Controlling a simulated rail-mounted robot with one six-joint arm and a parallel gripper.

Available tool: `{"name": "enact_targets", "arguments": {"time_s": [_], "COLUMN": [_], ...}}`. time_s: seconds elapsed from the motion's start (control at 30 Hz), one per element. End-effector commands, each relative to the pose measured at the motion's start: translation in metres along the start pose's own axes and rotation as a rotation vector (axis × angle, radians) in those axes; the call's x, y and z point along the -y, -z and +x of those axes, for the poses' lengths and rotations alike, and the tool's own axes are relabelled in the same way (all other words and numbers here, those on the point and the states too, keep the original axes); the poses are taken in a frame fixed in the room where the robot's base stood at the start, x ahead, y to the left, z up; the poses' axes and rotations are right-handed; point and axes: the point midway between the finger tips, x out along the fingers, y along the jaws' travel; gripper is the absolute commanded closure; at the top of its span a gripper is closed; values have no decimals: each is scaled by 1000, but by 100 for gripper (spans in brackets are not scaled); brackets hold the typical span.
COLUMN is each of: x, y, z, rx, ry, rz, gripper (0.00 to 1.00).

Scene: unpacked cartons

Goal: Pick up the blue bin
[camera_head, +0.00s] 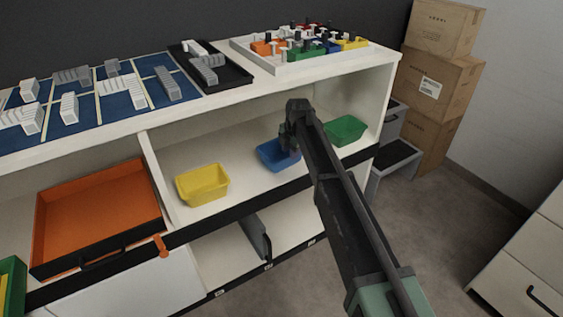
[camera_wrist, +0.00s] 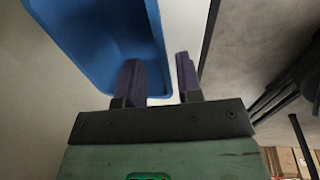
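The blue bin (camera_head: 270,154) stands on the upper shelf of the white unit, between a yellow bin and a green bin. My gripper (camera_head: 287,143) is at its right side in the head view, and my arm's end hides part of that side. In the wrist view the blue bin (camera_wrist: 92,38) fills the upper left. My gripper (camera_wrist: 158,60) is open there, one dark finger over the bin's inside and the other outside its wall. The bin's rim lies between the fingers. I cannot tell whether either finger touches it.
The yellow bin (camera_head: 203,184) is to the left and the green bin (camera_head: 345,130) to the right. The white worktop (camera_head: 330,66) is above the shelf. An orange drawer (camera_head: 98,213) is at the left. Cardboard boxes (camera_head: 440,85) stand at the right.

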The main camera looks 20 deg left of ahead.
Motion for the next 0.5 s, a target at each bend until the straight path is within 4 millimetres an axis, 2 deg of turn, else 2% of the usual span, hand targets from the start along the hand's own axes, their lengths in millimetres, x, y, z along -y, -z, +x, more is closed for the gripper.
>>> {"name": "enact_targets", "arguments": {"time_s": [0.07,0.3,0.37,0.5], "x": [0,1,1,0], "y": [0,0,1,1], "z": [4,50,54,50], "rx": [0,-1,-2,-2], "ry": [0,1,1,1], "rz": [1,2,2,3], "gripper": [67,67,67,67]}}
